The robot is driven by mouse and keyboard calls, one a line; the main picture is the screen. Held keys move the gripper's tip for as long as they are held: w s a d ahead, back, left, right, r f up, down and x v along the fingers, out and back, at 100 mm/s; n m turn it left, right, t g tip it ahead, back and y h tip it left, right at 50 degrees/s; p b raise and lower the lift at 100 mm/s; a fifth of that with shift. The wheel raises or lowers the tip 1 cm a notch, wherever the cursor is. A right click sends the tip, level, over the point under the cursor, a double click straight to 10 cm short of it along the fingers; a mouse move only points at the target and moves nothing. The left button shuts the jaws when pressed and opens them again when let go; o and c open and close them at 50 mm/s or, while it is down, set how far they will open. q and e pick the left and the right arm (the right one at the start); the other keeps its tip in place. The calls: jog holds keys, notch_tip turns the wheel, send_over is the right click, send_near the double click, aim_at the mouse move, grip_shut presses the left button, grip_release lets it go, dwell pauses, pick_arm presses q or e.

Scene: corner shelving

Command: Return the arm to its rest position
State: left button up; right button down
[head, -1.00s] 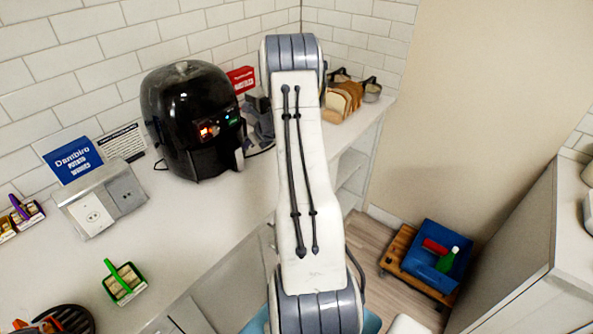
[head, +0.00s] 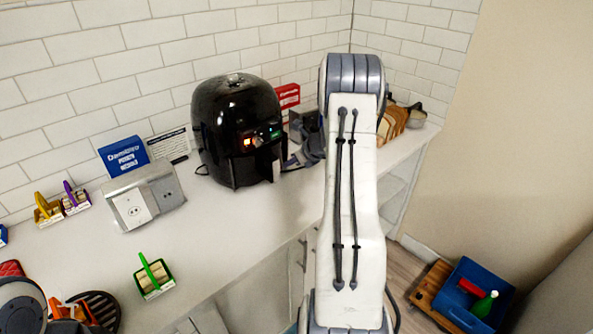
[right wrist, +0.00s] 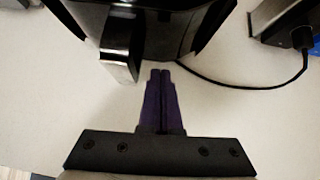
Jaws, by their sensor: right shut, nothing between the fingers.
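My right arm (head: 352,200) reaches out over the counter (head: 215,235), its long white link crossing the head view. My right gripper (head: 290,160) is partly hidden behind this arm, beside the black air fryer (head: 235,125). In the right wrist view its purple fingers (right wrist: 160,75) are shut together with nothing between them. They point at the fryer's base. The fryer's handle (right wrist: 121,55) is ahead and left of the fingertips, with a visible gap. My left gripper cannot be made out.
A socket box (head: 145,200) and a blue sign (head: 123,157) stand left of the fryer. A green-handled basket (head: 153,280) is nearer the front. Bread (head: 392,122) sits right of my arm.

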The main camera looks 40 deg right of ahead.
jog(key=v, duration=1)
jog(key=shift+s+b, duration=0.25)
jog(key=shift+b, duration=0.05)
jog(key=shift+f, duration=0.1)
